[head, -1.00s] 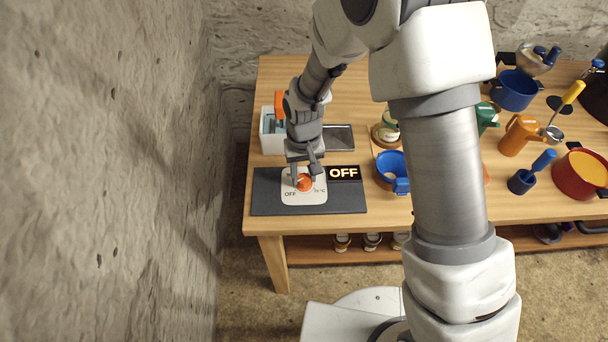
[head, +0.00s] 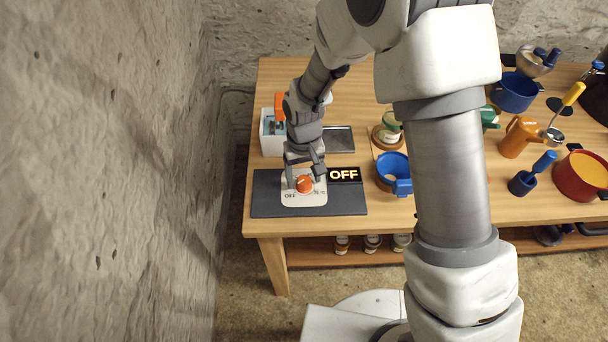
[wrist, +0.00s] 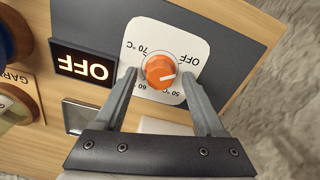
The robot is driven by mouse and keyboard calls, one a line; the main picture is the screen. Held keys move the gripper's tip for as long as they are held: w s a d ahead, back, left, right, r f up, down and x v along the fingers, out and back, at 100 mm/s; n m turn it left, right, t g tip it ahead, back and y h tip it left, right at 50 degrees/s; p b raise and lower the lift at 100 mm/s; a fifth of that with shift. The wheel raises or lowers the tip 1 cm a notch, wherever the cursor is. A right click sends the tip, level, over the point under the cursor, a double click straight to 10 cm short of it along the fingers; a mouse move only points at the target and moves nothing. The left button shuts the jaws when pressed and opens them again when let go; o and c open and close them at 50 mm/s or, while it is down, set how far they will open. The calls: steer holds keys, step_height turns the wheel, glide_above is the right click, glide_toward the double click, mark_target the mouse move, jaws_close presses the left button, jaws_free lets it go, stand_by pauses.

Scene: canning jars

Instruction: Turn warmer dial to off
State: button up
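The warmer dial is an orange knob (head: 304,184) on a white plate (head: 291,201) set on a dark grey panel (head: 343,203). The knob also shows in the wrist view (wrist: 159,70), its white mark pointing right, towards the side between the OFF and 50 °C labels. The lit display (head: 344,174) reads OFF; it shows upside down in the wrist view (wrist: 82,67). My gripper (head: 305,178) is over the plate and open. In the wrist view its fingers (wrist: 158,76) stand on both sides of the knob, with gaps, holding nothing.
A white box (head: 270,146) with an orange-handled thing stands behind the panel, beside a grey tray (head: 338,138). A blue pot (head: 391,166) is right of the display. A stone wall (head: 120,160) rises on the left.

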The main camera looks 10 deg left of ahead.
mark_target(304, 180)
steer(key=shift+r, duration=0.1)
step_height(304, 180, up, 17)
steer(key=p, duration=0.1)
steer(key=shift+p, duration=0.3)
steer(key=shift+r, duration=0.1)
stand_by(0.4)
steer(key=s+d+r+m+t, duration=0.2)
steer(key=s+d+r+t, duration=0.1)
steer(key=d+r, duration=0.85)
steer(key=s+d+r+m+t, duration=0.2)
steer(key=s+d+m, duration=0.1)
steer(key=s+d, duration=0.8)
steer(key=shift+d+r+t, duration=0.3)
steer(key=shift+d+r, duration=0.05)
steer(key=shift+d, duration=0.25)
